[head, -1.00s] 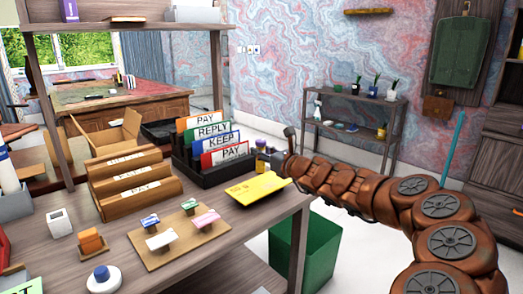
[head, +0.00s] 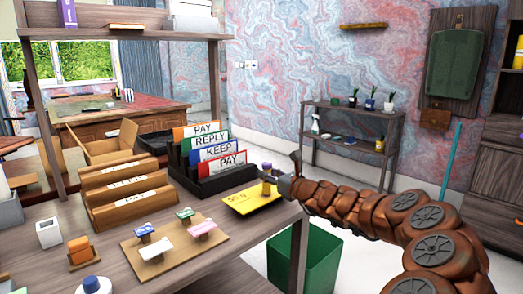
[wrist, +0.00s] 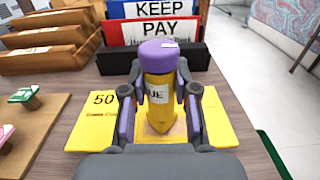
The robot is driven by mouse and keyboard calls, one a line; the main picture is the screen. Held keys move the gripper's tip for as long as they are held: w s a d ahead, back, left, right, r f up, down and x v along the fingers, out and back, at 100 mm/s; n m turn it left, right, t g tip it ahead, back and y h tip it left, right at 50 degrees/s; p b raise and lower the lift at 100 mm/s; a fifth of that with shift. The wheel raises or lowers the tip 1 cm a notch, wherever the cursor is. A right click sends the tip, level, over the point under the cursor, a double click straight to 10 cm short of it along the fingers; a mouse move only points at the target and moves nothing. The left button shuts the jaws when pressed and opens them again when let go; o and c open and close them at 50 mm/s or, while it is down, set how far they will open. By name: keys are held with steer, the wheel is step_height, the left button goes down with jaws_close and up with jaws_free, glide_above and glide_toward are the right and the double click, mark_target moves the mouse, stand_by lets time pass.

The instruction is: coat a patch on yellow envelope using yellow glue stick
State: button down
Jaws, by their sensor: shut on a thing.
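The yellow envelope (head: 240,206) lies flat near the right end of the desk; in the wrist view its left part (wrist: 88,128) shows printing that starts with "50". My gripper (head: 275,180) is above it, shut on the yellow glue stick (head: 266,189), with a finger on each side in the wrist view (wrist: 160,108). The glue stick (wrist: 158,88) is nearly upright with its purple end on top. Its lower end is over a slightly more orange, outlined square patch (wrist: 177,133) on the envelope. I cannot tell whether it touches.
A black file rack (head: 228,181) with labelled folders stands just behind the envelope. Brown sorters (head: 130,205) and a board with stamps (head: 160,258) are to the left. The desk ends just right of the envelope, above a green bin (head: 318,258).

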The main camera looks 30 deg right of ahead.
steer(key=shift+w+d+p, duration=0.2)
steer(key=shift+d+p, duration=0.15)
steer(key=shift+d, duration=0.55)
steer(key=shift+w+d+p, duration=0.2)
steer(key=shift+d+p, duration=0.15)
steer(key=shift+d, duration=0.5)
steer(key=shift+d+f, duration=0.15)
steer(key=shift+d, duration=0.1)
steer(key=shift+b, duration=0.55)
steer(key=shift+a, duration=0.35)
steer(key=shift+s+a+b, duration=0.25)
steer(key=shift+a+b, duration=0.3)
steer(key=shift+a, duration=0.55)
steer(key=shift+s+a+b, duration=0.25)
steer(key=shift+a+b, duration=0.3)
steer(key=shift+a, duration=0.55)
steer(key=shift+s+a+b, duration=0.25)
steer(key=shift+a+b, duration=0.3)
steer(key=shift+a, duration=0.55)
step_height(320, 180, up, 8)
steer(key=p, duration=0.8)
steer(key=shift+r, duration=0.2)
steer(key=shift+d+f, duration=0.1)
steer(key=shift+f, duration=0.05)
